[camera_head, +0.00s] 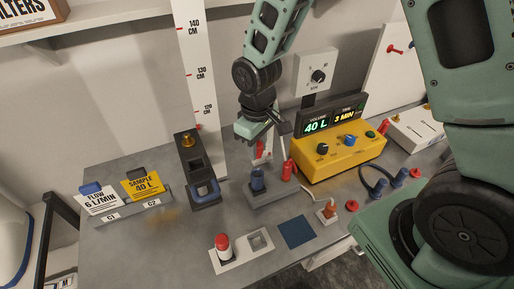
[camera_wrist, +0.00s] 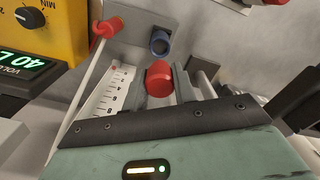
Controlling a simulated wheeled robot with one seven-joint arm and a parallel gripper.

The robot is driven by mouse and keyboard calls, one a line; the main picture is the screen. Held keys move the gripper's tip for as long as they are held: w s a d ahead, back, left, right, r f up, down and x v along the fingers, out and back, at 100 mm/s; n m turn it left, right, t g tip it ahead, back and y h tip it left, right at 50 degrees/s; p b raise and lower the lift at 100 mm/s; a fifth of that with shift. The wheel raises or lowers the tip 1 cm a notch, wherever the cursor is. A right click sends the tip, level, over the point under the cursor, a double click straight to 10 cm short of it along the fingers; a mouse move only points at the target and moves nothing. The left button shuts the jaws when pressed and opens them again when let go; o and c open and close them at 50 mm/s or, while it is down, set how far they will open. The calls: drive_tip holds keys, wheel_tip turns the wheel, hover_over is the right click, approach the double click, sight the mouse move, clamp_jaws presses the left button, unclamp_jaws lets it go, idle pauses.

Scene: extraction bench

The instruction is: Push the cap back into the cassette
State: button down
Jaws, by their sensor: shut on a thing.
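My gripper (camera_head: 263,143) is above the back of the bench, behind a grey stand (camera_head: 275,196). In the wrist view its two fingers (camera_wrist: 160,88) are closed on a round red cap (camera_wrist: 158,80). A dark blue cylindrical piece (camera_head: 257,179), which looks like the cassette, stands upright in the grey stand. In the wrist view this blue piece (camera_wrist: 160,43) shows a dark round opening and lies apart from the held cap. A red fitting (camera_head: 287,170) stands at the right of the stand, and also shows in the wrist view (camera_wrist: 106,28).
A yellow pump (camera_head: 338,157) with a lit display stands right of the stand. A dark holder (camera_head: 190,165) stands to the left, beside a tall height scale (camera_head: 190,60). A white tray (camera_head: 228,262) with a red-topped cylinder (camera_head: 222,243) and a blue mat (camera_head: 296,232) lie in front.

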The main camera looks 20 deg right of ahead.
drive_tip(key=shift+f, duration=0.1)
drive_tip(key=b, duration=0.5)
hover_over(259, 171)
drive_tip(key=s+a, duration=0.1)
drive_tip(key=shift+f, duration=2.85)
drive_tip(key=shift+f+b, duration=0.4)
drive_tip(key=shift+f, duration=0.6)
drive_tip(key=shift+s+f, duration=0.4)
drive_tip(key=shift+f, duration=0.2)
idle(0.4)
drive_tip(key=c, duration=1.2)
unclamp_jaws()
drive_tip(key=shift+o, duration=0.7)
drive_tip(key=shift+w+r+b, duration=0.15)
drive_tip(key=shift+r+b, duration=0.25)
drive_tip(key=shift+b, duration=0.05)
wheel_tip(259, 171, up, 18)
drive_tip(key=b, duration=0.3)
drive_tip(key=shift+w, duration=0.15)
drive_tip(key=shift+f, duration=0.1)
